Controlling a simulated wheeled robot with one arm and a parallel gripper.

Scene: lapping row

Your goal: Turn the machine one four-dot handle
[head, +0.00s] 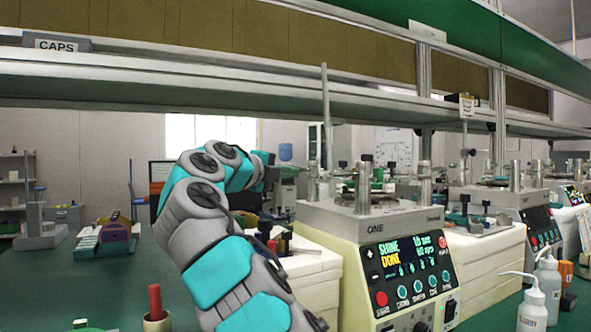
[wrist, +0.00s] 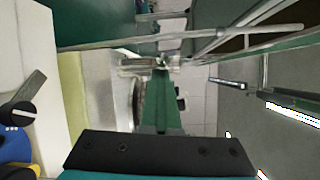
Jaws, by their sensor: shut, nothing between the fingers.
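Right of machine one is a similar machine (head: 531,215). White squeeze bottles (head: 532,308) stand at the front right. A red-handled tool (head: 155,302) is at the front left. A shelf (head: 200,75) spans overhead. Green bench left of my arm is partly free.

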